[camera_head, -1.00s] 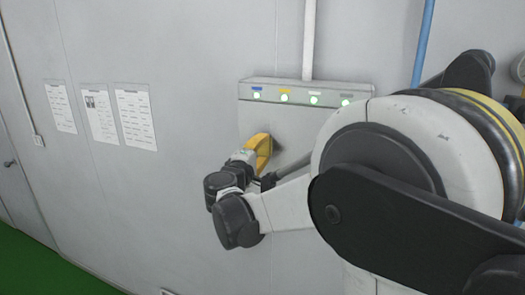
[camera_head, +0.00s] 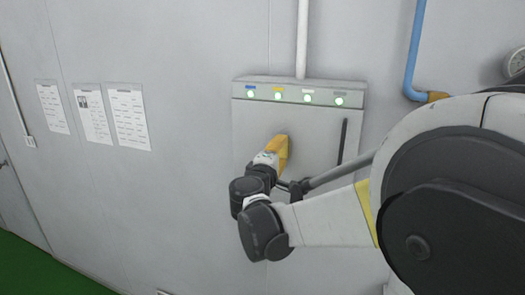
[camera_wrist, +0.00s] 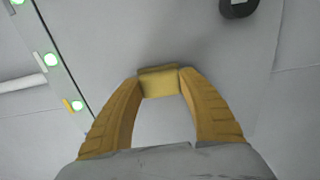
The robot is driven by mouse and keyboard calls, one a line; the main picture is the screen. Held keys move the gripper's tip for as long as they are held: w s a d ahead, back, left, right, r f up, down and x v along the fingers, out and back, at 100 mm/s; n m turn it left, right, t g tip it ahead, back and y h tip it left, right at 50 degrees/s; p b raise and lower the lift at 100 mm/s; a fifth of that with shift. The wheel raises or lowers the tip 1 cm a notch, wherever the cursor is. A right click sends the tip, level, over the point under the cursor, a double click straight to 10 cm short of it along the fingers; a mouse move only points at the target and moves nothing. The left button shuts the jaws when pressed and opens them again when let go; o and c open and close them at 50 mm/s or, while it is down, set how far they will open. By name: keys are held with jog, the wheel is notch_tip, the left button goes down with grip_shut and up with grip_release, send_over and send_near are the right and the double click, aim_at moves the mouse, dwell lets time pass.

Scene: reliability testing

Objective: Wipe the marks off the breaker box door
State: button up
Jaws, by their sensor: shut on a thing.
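The grey breaker box door (camera_head: 315,140) is upright on the wall, partly hidden by my arm; it also shows in the wrist view (camera_wrist: 215,65). My gripper (camera_head: 281,146) has yellow fingers and is at the door's left-middle part. In the wrist view my gripper (camera_wrist: 158,85) is shut on a small yellow block (camera_wrist: 159,82), its far face toward the door. I cannot tell for sure whether the block touches the door. A faint dark patch (camera_wrist: 178,47) lies on the door just beyond the block; it may be a mark or shadow.
A long black handle (camera_head: 343,142) stands out on the door's right side. Several green lights line the box's top strip (camera_head: 300,95). A white conduit (camera_head: 302,40) rises above, and a blue pipe (camera_head: 415,50) runs at right. Paper sheets (camera_head: 95,115) hang on the wall at left.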

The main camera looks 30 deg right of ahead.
aim_at(259, 144)
jog(key=shift+w+a+b, duration=0.25)
jog(key=shift+w+a, duration=0.55)
jog(key=shift+w, duration=0.25)
jog(key=shift+w+a+b, duration=0.3)
jog(key=shift+w+a, duration=0.5)
jog(key=shift+w, duration=0.25)
jog(key=shift+w+a+b, duration=0.25)
jog(key=shift+w+a, duration=0.55)
jog(key=shift+w, duration=0.25)
jog(key=v, duration=0.6)
jog(key=v, duration=0.3)
